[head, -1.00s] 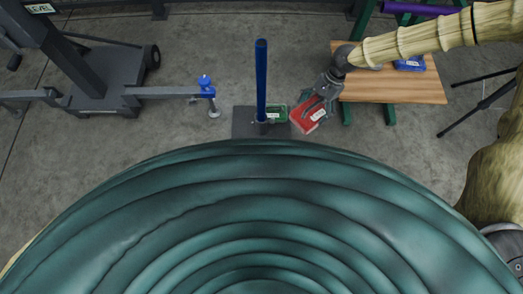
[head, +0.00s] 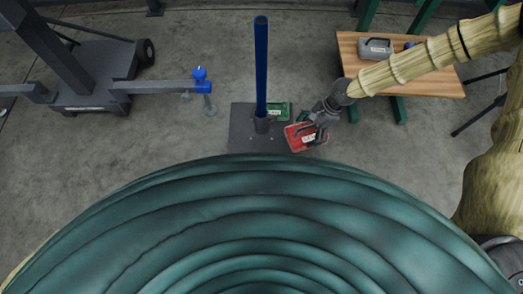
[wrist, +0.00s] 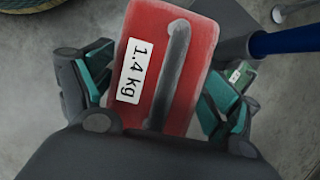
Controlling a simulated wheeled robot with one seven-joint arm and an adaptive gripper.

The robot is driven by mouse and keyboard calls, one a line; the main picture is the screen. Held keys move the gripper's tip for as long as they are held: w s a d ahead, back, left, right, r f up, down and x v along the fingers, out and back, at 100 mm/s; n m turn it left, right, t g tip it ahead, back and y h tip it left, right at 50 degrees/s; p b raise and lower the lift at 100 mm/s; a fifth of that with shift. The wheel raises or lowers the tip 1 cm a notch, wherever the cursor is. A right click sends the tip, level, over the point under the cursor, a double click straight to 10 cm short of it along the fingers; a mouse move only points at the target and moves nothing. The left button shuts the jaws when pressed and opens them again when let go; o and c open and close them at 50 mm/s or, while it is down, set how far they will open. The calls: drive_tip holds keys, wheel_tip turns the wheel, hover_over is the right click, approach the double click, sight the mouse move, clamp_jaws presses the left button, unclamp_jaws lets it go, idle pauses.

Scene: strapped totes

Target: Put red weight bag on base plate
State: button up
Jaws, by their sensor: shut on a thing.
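The red weight bag (head: 306,138) is at the right edge of the dark base plate (head: 243,133) in the head view. It also shows in the wrist view (wrist: 196,75), with a 1.4 kg label and a dark grey handle. My gripper (head: 315,125) is shut on the bag, its teal-padded fingers on either side of it in the wrist view. The bag overlaps the plate's right side; whether it touches the plate I cannot tell. A blue pole (head: 261,65) stands upright from the plate.
A green weight bag (head: 279,110) sits on the plate beside the pole. A wooden bench (head: 433,85) at the right holds a grey weight bag (head: 376,48) and a blue thing partly behind my arm. A grey wheeled stand (head: 100,90) with a blue clamp (head: 199,74) is at the left.

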wheel_tip(320, 180, down, 8)
drive_tip(key=s+a+m+b, duration=0.1)
drive_tip(key=s+m+b, duration=0.1)
drive_tip(key=b, duration=0.4)
drive_tip(key=m+t+b, duration=0.1)
drive_tip(key=m+b, duration=0.1)
drive_tip(key=b, duration=1.1)
hover_over(269, 147)
wheel_tip(269, 147, down, 10)
drive_tip(key=shift+a+r, duration=0.1)
drive_tip(key=shift+r, duration=0.15)
wheel_tip(269, 147, down, 3)
drive_tip(key=b, duration=0.2)
drive_tip(key=shift+f+b, duration=0.2)
drive_tip(key=shift+b, duration=0.15)
drive_tip(key=o, duration=1.8)
drive_tip(key=shift+f, duration=0.15)
drive_tip(key=p+v, duration=0.3)
drive_tip(key=v, duration=0.3)
drive_tip(key=p+v, duration=0.3)
drive_tip(key=v, duration=0.3)
drive_tip(key=shift+s+p, duration=0.25)
drive_tip(key=shift+p, duration=0.1)
